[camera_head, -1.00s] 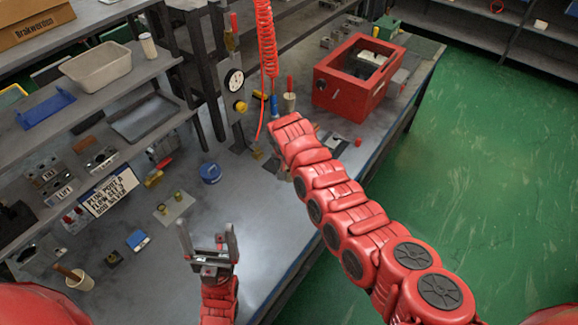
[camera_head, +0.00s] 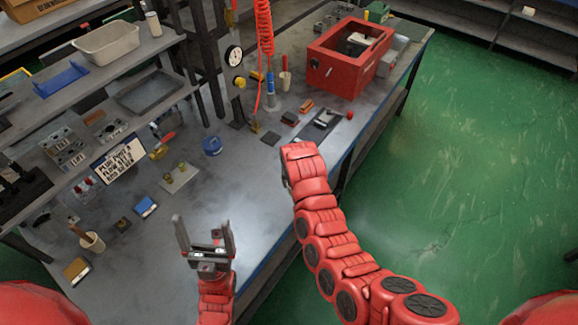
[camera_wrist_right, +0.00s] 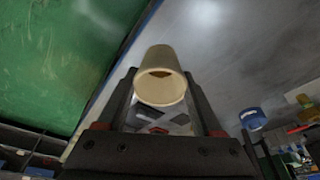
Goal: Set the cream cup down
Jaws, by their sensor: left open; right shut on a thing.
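The cream cup (camera_wrist_right: 163,75) is in the right wrist view, its open mouth turned to the camera. My right gripper (camera_wrist_right: 162,100) is shut on it, with a dark finger on either side. The grey bench top shows beyond it; I cannot tell whether the cup touches it. In the head view my right arm hides the right gripper and this cup. My left gripper (camera_head: 206,240) is open and empty over the front of the bench (camera_head: 235,185).
A red box (camera_head: 350,60) stands at the back right. A blue round object (camera_head: 212,146), a plate with two small knobs (camera_head: 181,176) and a cup holding a handle (camera_head: 92,242) are on the bench. Its middle is clear. Green floor lies to the right.

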